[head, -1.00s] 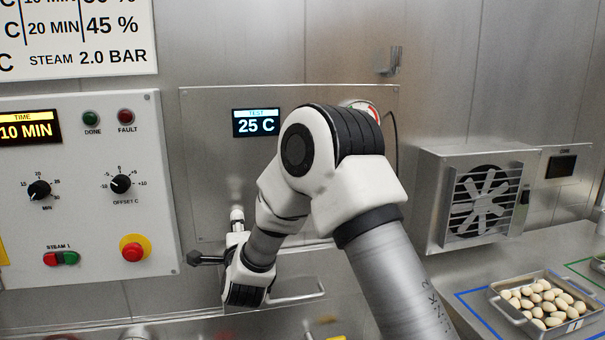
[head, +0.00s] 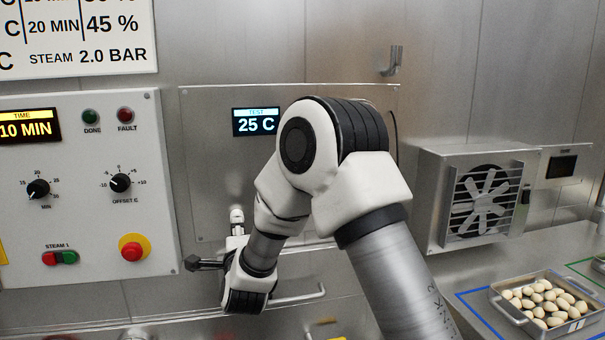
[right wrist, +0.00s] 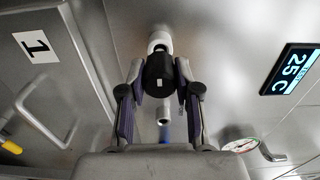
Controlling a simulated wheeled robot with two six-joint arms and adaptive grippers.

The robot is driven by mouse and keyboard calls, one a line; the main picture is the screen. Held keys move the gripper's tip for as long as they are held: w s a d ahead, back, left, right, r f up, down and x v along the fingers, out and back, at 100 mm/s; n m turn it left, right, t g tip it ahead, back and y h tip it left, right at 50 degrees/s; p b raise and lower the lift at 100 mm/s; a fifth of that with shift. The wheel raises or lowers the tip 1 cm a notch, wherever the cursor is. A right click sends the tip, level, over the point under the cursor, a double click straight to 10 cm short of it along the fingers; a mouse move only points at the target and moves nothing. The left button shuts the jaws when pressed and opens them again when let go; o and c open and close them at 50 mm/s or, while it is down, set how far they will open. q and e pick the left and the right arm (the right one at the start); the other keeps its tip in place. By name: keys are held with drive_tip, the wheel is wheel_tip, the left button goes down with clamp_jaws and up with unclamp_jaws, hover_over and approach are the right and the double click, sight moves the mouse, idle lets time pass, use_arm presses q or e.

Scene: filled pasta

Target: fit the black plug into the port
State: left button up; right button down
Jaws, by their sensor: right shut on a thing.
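In the right wrist view the black plug (right wrist: 158,80) is between the fingertips of my right gripper (right wrist: 161,71), which is shut on it. A pale round fitting (right wrist: 158,38), seemingly the port, is on the steel panel just beyond the plug. The plug overlaps it in this view; I cannot tell whether they touch or how well they line up. In the head view a pale fitting (head: 237,216) shows just above my right wrist. A dark part of the right gripper (head: 203,264) sticks out left of the wrist; the plug cannot be made out there. My left gripper is not in view.
A bar handle (head: 300,297) is below the panel, close to my wrist. The control panel (head: 95,225) with knobs and a red button is at left. A fan unit (head: 483,203) and a tray (head: 503,306) of pale filled pasta are at right. A small display (head: 256,126) is above.

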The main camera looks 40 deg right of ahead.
drive_tip(key=shift+b+v, duration=0.65)
drive_tip(key=shift+v, duration=1.45)
